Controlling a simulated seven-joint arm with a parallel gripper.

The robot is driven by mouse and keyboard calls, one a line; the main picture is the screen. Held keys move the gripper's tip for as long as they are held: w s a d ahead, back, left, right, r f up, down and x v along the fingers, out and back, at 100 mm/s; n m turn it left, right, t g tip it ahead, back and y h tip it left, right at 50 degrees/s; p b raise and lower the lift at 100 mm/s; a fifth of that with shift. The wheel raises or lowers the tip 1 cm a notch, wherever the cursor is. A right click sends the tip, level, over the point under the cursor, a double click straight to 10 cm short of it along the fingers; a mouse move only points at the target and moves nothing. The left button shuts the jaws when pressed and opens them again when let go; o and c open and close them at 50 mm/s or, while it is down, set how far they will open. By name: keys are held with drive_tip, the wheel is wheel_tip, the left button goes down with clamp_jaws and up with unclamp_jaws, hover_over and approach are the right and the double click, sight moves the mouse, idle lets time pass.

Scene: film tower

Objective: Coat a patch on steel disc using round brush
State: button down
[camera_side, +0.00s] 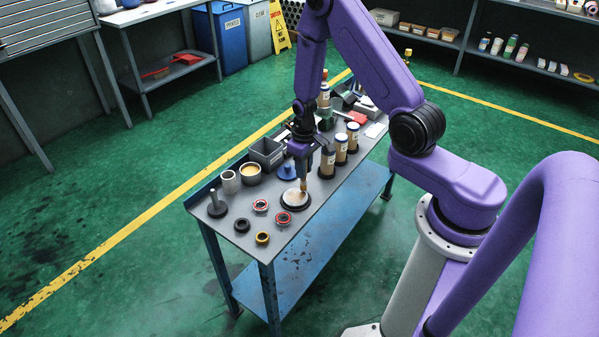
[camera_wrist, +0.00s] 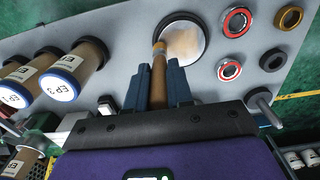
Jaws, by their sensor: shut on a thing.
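The steel disc (camera_side: 288,204) lies on the bench in a dark round rim. In the wrist view the disc (camera_wrist: 181,27) carries a pale tan, smeared patch (camera_wrist: 184,44) over its middle. My gripper (camera_side: 301,168) is above the disc and shut on the round brush (camera_side: 303,184), which points down. In the wrist view my gripper's blue fingers (camera_wrist: 158,82) stand either side of the brush's brown handle (camera_wrist: 158,92). The brush tip is over the disc, near its left edge in the wrist view; I cannot tell whether it touches.
Capped brown cylinders (camera_side: 327,163) stand close right of the disc; one label in the wrist view (camera_wrist: 62,83) reads EP 3. Red-rimmed rings (camera_side: 283,218), a yellow ring (camera_side: 262,238), a post on a base (camera_side: 216,205), a cup (camera_side: 250,173) and a grey bin (camera_side: 266,153) surround it.

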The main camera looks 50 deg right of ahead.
drive_tip(key=shift+a+r, duration=0.1)
drive_tip(key=shift+r, duration=3.65)
drive_tip(key=shift+w, duration=0.1)
